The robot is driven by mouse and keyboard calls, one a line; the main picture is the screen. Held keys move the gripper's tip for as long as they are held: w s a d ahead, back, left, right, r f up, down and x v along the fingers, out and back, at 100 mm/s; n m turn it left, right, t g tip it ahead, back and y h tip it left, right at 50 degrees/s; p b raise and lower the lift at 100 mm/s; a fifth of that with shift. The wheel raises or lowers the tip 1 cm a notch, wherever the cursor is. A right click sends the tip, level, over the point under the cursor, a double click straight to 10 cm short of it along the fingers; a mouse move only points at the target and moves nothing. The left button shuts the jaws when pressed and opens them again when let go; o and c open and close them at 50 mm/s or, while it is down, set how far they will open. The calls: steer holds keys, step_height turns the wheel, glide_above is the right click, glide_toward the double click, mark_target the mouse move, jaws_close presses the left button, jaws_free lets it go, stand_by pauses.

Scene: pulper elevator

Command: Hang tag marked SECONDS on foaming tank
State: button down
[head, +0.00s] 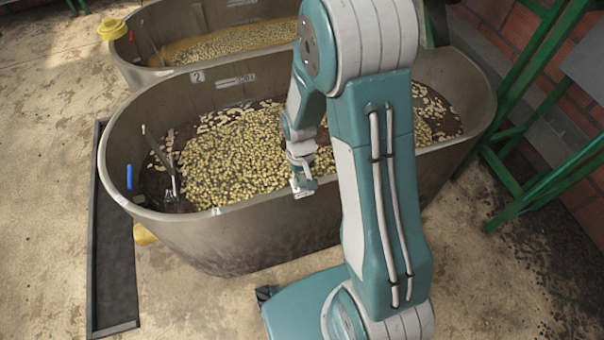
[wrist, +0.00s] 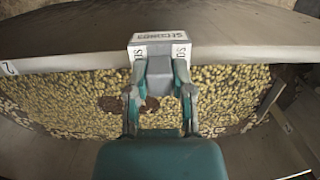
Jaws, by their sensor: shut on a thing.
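The near tank (head: 270,233) is a large oval brown tub full of pale beans with dark liquid around them. A second tank (head: 128,58) behind it holds beans and yellow-brown liquid. I cannot tell for sure which is foaming. My gripper (head: 303,185) is over the inner side of the near tank's front rim. In the wrist view my gripper (wrist: 160,76) is shut on a white folded tag (wrist: 160,40) with dark lettering, partly legible as SECONDS. The tag lies across the rim (wrist: 75,60); I cannot tell whether it rests on it.
A blue-handled tool (head: 129,177) and a probe (head: 172,170) stand at the near tank's left end. A yellow object (head: 112,27) sits on the far tank's rim. A floor grate (head: 113,270) lies left. A green frame (head: 525,140) stands right.

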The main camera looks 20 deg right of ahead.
steer(key=shift+f, duration=0.15)
steer(key=shift+c, duration=2.1)
jaws_free()
step_height(320, 180, up, 12)
steer(key=w, duration=0.1)
steer(key=shift+w, duration=0.25)
